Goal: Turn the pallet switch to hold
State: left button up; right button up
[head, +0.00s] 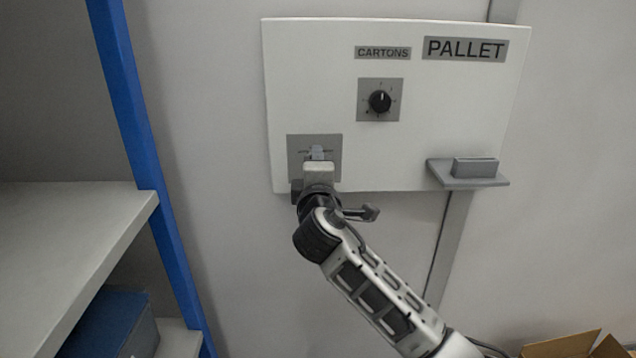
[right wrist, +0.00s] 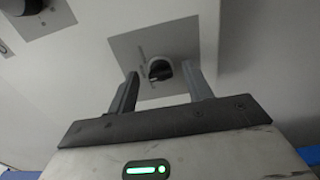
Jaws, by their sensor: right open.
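A white wall panel (head: 460,110) carries a PALLET label (head: 465,49). A black knob switch (right wrist: 160,70) sits on a grey plate (head: 293,145) at the panel's lower left. In the head view my right gripper (head: 317,154) covers this knob. In the right wrist view my right gripper (right wrist: 159,78) is open, one finger on each side of the knob, with gaps visible. The knob is tilted in this view, and I cannot read its setting or the plate markings. My left gripper is not in view.
A second black dial (head: 380,101) sits under a CARTONS label (head: 382,53), above and right of my gripper. A small grey ledge with a block (head: 475,167) juts out at the panel's lower right. A blue-posted shelf (head: 80,225) stands left; an open carton (head: 565,346) is bottom right.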

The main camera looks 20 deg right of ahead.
jog(key=b+v, duration=0.1)
jog(key=v, duration=1.4)
jog(key=shift+s, duration=0.3)
jog(key=shift+a, duration=0.15)
jog(key=s+a+f+m+g+y, duration=0.1)
jog(key=s+f+m+g+y, duration=0.15)
jog(key=f, duration=0.55)
jog(key=s+a+f+m+g+y, duration=0.1)
jog(key=s+f+g+y, duration=0.15)
jog(key=f, duration=0.65)
jog(key=s+d+f+m+g+y, duration=0.1)
jog(key=s+d+f+m+y, duration=0.1)
jog(key=s+f+m, duration=0.7)
jog(key=s+f+y, duration=0.1)
jog(key=s+f, duration=0.2)
jog(key=shift+f+g, duration=0.2)
jog(key=shift+g, duration=0.2)
jog(key=shift+s, duration=0.15)
